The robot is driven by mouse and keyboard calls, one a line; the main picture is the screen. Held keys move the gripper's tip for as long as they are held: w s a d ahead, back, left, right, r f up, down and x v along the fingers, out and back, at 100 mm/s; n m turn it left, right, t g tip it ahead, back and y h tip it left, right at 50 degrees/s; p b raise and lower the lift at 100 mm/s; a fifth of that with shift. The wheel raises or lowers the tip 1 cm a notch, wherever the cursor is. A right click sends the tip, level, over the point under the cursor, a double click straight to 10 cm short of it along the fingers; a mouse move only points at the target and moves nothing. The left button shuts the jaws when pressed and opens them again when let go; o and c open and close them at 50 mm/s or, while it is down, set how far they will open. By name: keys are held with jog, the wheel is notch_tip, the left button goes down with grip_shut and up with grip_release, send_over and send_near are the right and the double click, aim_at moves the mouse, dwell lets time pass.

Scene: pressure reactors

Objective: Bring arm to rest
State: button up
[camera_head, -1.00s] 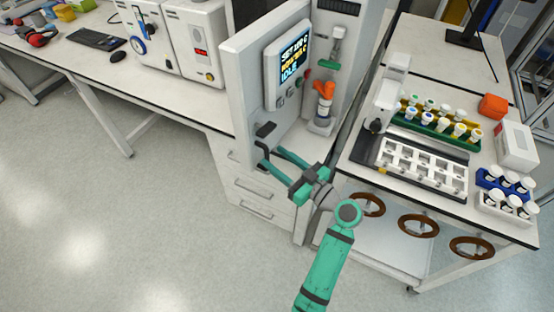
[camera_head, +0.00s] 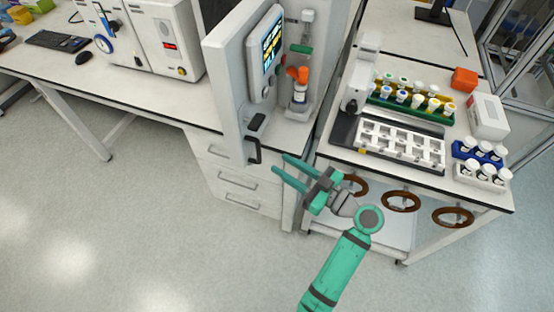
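My gripper (camera_head: 280,167) is in the middle of the view, in front of the drawers under the reactor station. Its two green fingers are spread apart with nothing between them. They point left toward the black handle (camera_head: 253,150) on the station's front and look apart from it. My green arm reaches up to the gripper from the bottom of the view. The pressure reactor station (camera_head: 228,85) is a tall white panel with a lit screen (camera_head: 272,48). An orange-topped vessel (camera_head: 299,88) stands inside it.
A white rack (camera_head: 400,146), a green vial tray (camera_head: 410,108) and a blue rack of capped bottles (camera_head: 470,151) stand on the right bench. Brown rings (camera_head: 401,202) hang below its front edge. White drawers (camera_head: 238,185) are behind my gripper. The floor (camera_head: 130,220) at left is clear.

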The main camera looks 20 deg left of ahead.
jog(key=shift+s+d, duration=0.1)
jog(key=shift+d, duration=0.1)
dwell(0.4)
jog(key=s+d+f+m+t+h, duration=0.1)
jog(key=s+f+m+t+h, duration=0.15)
jog(key=f+m, duration=0.35)
jog(key=s+f+m+t+h, duration=0.2)
jog(key=f+m+t+h, duration=0.15)
jog(key=f, duration=0.55)
jog(key=s+d+f+m+h, duration=0.4)
jog(key=s+d+f+h, duration=0.15)
jog(key=s, duration=0.25)
jog(key=s+d+r+m+t+h, duration=0.1)
jog(key=s+d+h, duration=0.1)
jog(key=s, duration=0.3)
jog(key=s+d+m+h, duration=0.1)
jog(key=s+d+h, duration=0.2)
jog(key=s, duration=0.1)
jog(key=s+r+n+t, duration=0.1)
jog(key=s+r+t, duration=0.1)
jog(key=s+r, duration=0.7)
notch_tip(320, 180, up, 3)
jog(key=shift+s+d+f+t+h, duration=0.2)
jog(key=shift+s+d+t+h, duration=0.1)
jog(key=shift+d+t+h, duration=0.1)
